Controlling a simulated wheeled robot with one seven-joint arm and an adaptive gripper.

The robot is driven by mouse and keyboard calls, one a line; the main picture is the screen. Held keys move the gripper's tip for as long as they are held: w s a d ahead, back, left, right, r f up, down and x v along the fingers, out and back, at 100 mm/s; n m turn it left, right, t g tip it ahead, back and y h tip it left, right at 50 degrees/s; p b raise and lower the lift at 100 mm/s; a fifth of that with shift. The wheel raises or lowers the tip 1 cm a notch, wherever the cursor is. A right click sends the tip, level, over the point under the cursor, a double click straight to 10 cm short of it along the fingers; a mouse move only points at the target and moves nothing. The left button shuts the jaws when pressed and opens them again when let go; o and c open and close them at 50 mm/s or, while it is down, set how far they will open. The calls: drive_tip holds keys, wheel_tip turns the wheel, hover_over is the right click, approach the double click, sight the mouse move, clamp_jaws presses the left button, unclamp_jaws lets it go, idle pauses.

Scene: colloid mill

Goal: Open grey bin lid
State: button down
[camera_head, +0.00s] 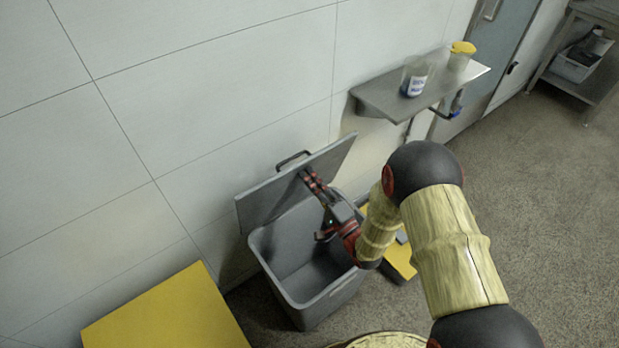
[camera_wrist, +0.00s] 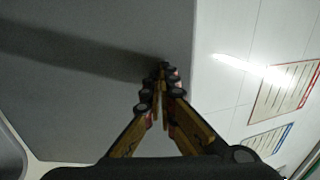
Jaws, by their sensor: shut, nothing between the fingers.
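The grey bin (camera_head: 300,275) stands on the floor by the wall, and its dark inside shows from above. Its grey lid (camera_head: 275,195) is raised and tilted up toward the wall, with a dark handle (camera_head: 292,159) at its top edge. My gripper (camera_head: 306,174) is shut and empty, with its fingertips at the lid's inner face near the upper edge; I cannot tell whether they touch. In the wrist view the gripper (camera_wrist: 163,68) is shut in front of the grey lid surface (camera_wrist: 90,80), close to its right edge.
A wall shelf (camera_head: 385,98) holds a jar with a blue-and-white label (camera_head: 414,80) and a yellow-lidded container (camera_head: 461,56). A yellow-topped box (camera_head: 165,315) stands left of the bin. Another yellow item (camera_head: 400,262) is right of it, partly behind my arm.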

sight(304, 169)
drive_tip(key=shift+g+h, duration=0.5)
drive_tip(key=shift+g, duration=0.2)
drive_tip(key=w+p, duration=0.1)
drive_tip(key=w+a+r+p, duration=0.2)
drive_tip(key=shift+w+a, duration=0.1)
drive_tip(key=shift+w, duration=0.05)
drive_tip(key=shift+w+a+f+p, duration=0.15)
drive_tip(key=shift+w+a+p, duration=0.1)
drive_tip(key=shift+w+p, duration=0.2)
drive_tip(key=shift+s, duration=0.1)
drive_tip(key=shift+f, duration=0.1)
